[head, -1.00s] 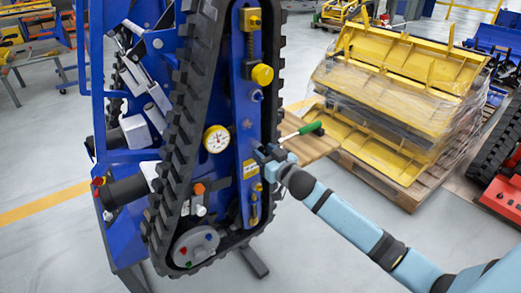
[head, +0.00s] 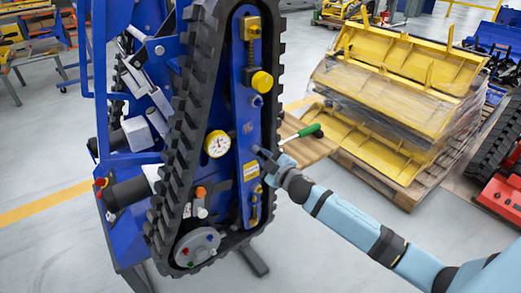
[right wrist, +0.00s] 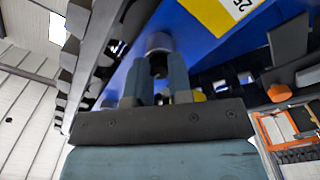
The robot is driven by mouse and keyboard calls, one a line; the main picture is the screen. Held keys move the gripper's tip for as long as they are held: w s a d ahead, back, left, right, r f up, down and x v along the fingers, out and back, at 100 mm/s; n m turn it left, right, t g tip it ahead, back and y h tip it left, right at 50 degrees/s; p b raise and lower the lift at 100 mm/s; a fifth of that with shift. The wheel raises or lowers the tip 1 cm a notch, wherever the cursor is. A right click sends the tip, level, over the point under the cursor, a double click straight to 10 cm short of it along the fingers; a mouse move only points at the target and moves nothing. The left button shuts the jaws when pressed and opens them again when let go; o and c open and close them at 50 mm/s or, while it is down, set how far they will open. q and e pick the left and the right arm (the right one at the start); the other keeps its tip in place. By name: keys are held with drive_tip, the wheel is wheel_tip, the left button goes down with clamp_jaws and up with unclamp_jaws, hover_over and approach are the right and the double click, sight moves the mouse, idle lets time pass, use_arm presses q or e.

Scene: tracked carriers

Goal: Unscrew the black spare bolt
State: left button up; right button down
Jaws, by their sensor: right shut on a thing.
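The black spare bolt (right wrist: 158,66) is a short dark piece under a grey round boss on the blue side plate (head: 245,130) of the tracked carrier. My right gripper (right wrist: 158,82) has one finger on each side of it and is shut on it. In the head view my right gripper (head: 262,158) reaches the plate from the right, and the bolt is hidden behind it. How far the bolt is out of its hole cannot be told. My left gripper is in neither view.
Black track (head: 190,110) surrounds the plate. A dial gauge (head: 217,144), a yellow knob (head: 262,82) and an orange bolt (head: 200,191) sit nearby. A green-handled tool (head: 311,131) lies on a wooden board (head: 305,148) behind my gripper. Wrapped yellow parts (head: 400,85) stand at right.

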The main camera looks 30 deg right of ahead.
idle(0.3)
drive_tip(key=shift+r+n, duration=0.15)
drive_tip(key=shift+n, duration=0.65)
drive_tip(key=n+p, duration=0.1)
drive_tip(key=n, duration=0.3)
drive_tip(key=shift+n+p, duration=0.35)
drive_tip(key=shift+n, duration=0.05)
drive_tip(key=n, duration=0.3)
drive_tip(key=shift+n, duration=0.3)
